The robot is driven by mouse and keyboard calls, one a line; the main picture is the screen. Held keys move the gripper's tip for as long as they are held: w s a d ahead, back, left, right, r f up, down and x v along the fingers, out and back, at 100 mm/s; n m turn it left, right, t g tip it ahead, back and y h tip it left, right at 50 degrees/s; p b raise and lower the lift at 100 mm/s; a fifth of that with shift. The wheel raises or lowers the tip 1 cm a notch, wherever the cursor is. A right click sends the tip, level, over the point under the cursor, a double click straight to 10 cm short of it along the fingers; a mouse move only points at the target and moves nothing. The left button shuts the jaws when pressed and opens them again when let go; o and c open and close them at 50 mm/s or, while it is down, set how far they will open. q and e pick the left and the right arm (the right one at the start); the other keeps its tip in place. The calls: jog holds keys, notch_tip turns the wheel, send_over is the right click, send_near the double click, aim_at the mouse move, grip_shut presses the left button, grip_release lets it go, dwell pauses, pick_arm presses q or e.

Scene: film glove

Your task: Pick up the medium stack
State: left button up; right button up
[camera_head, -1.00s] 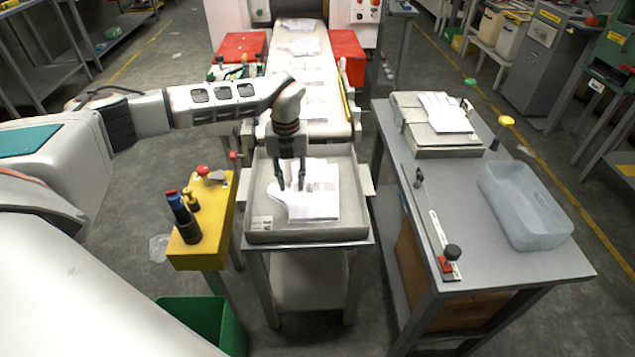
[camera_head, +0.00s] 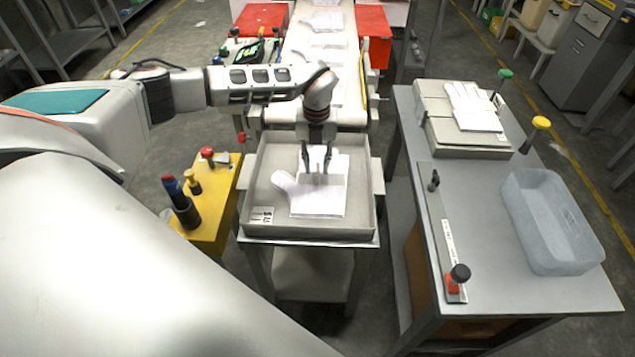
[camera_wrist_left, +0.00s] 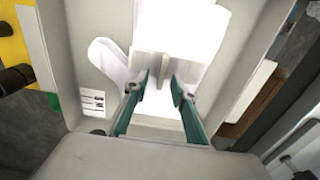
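A white glove-shaped stack (camera_head: 318,197) lies in the grey tray (camera_head: 262,232) in the head view, its thumb pointing left. It also shows in the left wrist view (camera_wrist_left: 193,22). My left gripper (camera_head: 316,172) points down over the stack's far half. In the left wrist view its two green fingers (camera_wrist_left: 161,87) are apart, with nothing gripped between them. I cannot tell whether the tips touch the stack. Another white glove stack (camera_head: 472,107) lies on a flat box on the right table. I cannot tell which stack is the medium one. My right gripper is not in view.
A conveyor (camera_head: 322,70) with white glove shapes ends behind the tray. A yellow stand (camera_head: 207,232) with knobs is close on the left. The right table (camera_head: 500,285) holds a translucent bin (camera_head: 553,222) and a long bar with a red-and-black clamp (camera_head: 457,283).

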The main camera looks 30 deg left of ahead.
aim_at(318, 170)
pick_arm(q)
notch_tip(318, 170, down, 3)
jog(key=shift+d, duration=0.1)
jog(key=shift+r, duration=0.1)
grip_shut()
